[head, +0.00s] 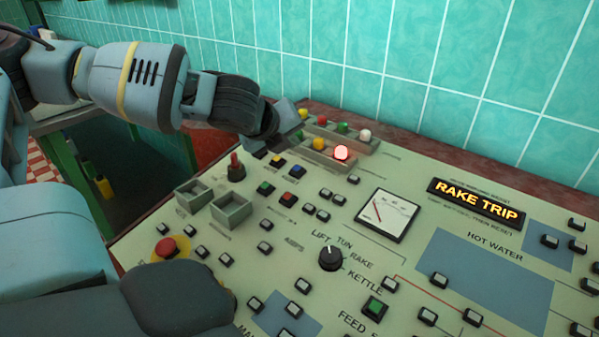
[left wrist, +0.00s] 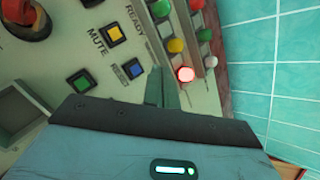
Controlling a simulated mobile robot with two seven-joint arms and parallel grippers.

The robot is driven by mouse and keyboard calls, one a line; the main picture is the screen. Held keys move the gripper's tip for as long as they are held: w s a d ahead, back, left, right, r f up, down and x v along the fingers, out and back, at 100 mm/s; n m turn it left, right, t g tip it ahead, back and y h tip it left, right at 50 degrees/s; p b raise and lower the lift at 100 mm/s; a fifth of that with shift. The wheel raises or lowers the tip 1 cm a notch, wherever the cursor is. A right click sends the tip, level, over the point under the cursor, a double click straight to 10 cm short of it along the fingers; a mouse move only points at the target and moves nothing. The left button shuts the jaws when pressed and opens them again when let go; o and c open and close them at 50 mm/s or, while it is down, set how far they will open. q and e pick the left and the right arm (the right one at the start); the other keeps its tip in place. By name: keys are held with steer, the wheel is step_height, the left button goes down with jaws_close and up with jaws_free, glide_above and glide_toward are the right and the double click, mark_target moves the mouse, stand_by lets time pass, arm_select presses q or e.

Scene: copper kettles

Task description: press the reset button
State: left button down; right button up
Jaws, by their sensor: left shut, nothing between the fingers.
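The reset button is a small blue square button (head: 297,170) near the back left of the control panel. In the left wrist view the blue button (left wrist: 133,69) sits in a dark frame, with a partly readable label beside it. My left gripper (head: 290,128) is shut and empty, above the panel's back left part and up and left of the blue button in the head view. In the left wrist view its closed fingers (left wrist: 156,86) show just right of the blue button; contact cannot be told. My right gripper is not in view.
A yellow mute button (head: 277,160) and a green button (head: 265,187) sit close to the blue one. A red key-like switch (head: 236,168) stands left. Stepped lamp rows (head: 340,141) lie behind, one glowing red. A lit display (head: 476,200) reads RAKE TRIP. A tiled wall rises behind.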

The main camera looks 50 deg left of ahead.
mark_target(297, 170)
arm_select(q)
steer(key=f+b, duration=0.2)
steer(key=f, duration=0.1)
steer(key=shift+w+f, duration=0.3)
steer(key=shift+w, duration=0.05)
steer(key=shift+w+a+f+b, duration=0.1)
steer(key=shift+f+b, duration=0.35)
steer(key=shift+b, duration=0.05)
stand_by(0.3)
stand_by(0.8)
steer(key=shift+f, duration=0.1)
steer(key=shift+w+f, duration=0.1)
steer(key=shift+f, duration=0.15)
